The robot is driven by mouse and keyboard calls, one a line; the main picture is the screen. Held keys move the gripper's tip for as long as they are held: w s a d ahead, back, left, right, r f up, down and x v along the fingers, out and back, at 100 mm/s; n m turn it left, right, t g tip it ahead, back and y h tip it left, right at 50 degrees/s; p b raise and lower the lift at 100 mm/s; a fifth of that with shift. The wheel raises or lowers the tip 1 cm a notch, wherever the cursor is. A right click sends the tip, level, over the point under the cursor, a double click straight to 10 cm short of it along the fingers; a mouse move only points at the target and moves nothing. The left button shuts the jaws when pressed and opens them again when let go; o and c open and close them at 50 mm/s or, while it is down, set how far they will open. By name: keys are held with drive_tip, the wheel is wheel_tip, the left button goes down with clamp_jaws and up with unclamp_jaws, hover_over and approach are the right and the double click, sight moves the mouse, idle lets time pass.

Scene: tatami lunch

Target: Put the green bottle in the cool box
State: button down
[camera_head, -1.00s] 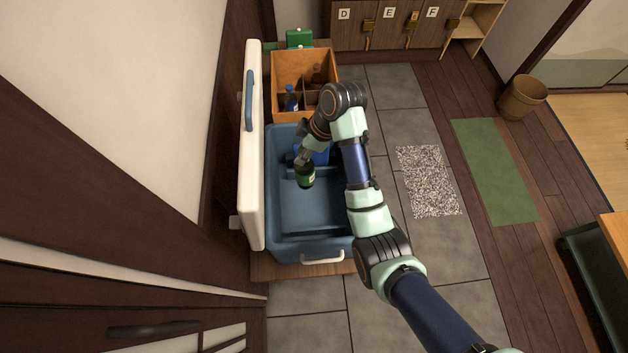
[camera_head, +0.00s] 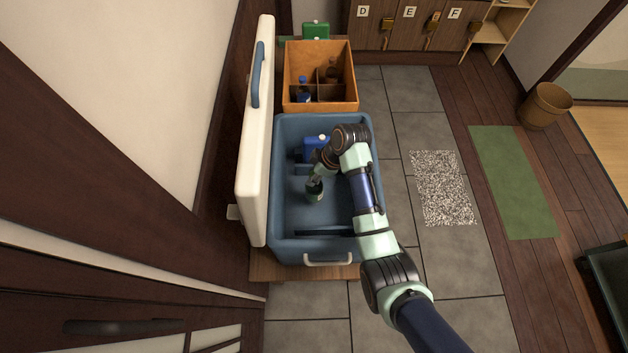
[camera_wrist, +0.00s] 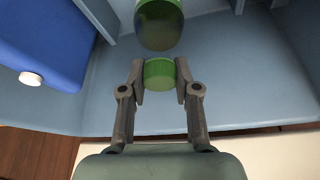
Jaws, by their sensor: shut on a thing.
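The green bottle (camera_head: 314,195) is inside the open blue cool box (camera_head: 285,225), in the larger space in front of a low divider. My gripper (camera_head: 317,179) is shut on the bottle's upper end. In the wrist view, my gripper (camera_wrist: 160,80) has a finger on each side of a green piece, with the rounded dark green bottle (camera_wrist: 160,28) beyond it. The cool box's pale floor and walls surround it. I cannot tell whether the bottle's base touches the floor.
A blue container with a white cap (camera_head: 314,143) sits at the box's far end. The raised white lid (camera_head: 253,150) stands along the left side. A wooden crate (camera_head: 320,107) with bottles stands behind the box.

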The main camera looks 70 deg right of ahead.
wheel_tip(320, 180, down, 3)
drive_tip(key=shift+f+b, duration=0.1)
drive_tip(key=shift+b, duration=0.3)
drive_tip(key=shift+r, duration=0.2)
drive_tip(key=c, duration=1.3)
unclamp_jaws()
drive_tip(key=shift+f, duration=0.2)
drive_tip(key=o, duration=0.5)
drive_tip(key=shift+c, duration=0.2)
drive_tip(key=p+v, duration=0.5)
drive_tip(key=v, duration=0.7)
drive_tip(key=shift+r+p, duration=0.25)
drive_tip(key=shift+p, duration=0.1)
drive_tip(key=shift+w, duration=0.1)
